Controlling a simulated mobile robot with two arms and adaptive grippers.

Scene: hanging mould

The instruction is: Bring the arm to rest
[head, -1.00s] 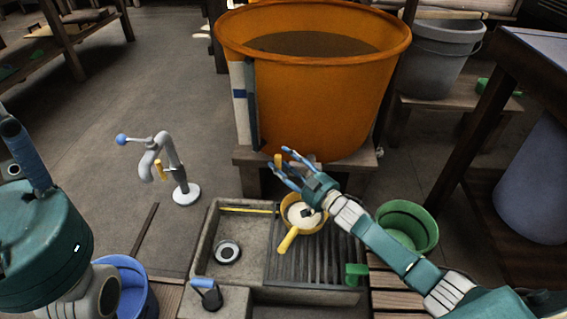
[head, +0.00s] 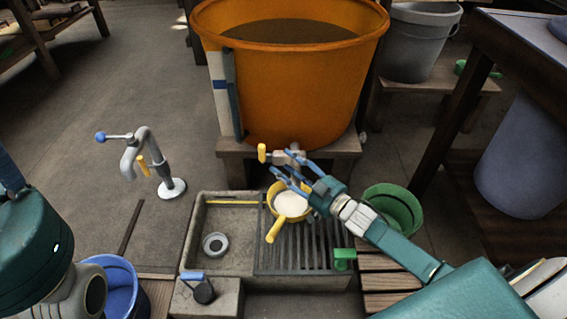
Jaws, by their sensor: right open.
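My right arm reaches in from the lower right. Its gripper (head: 283,164) is open, with its blue fingers spread and nothing between them. It is just right of and below the yellow tap handle (head: 262,153) at the foot of the orange vat (head: 300,90), and partly overlaps the grey tap body in the picture. Below the gripper, a yellow ladle-like pan (head: 276,231) with whitish contents sits on the ribbed part of the stone sink (head: 222,238). Part of my left arm shows at the left edge; its gripper is out of view.
A green bucket (head: 408,222) stands close to my right forearm. A grey standpipe with a blue knob (head: 150,160) is left of the sink. A blue bucket (head: 122,285) is at the lower left. A dark table (head: 465,95) stands at the right.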

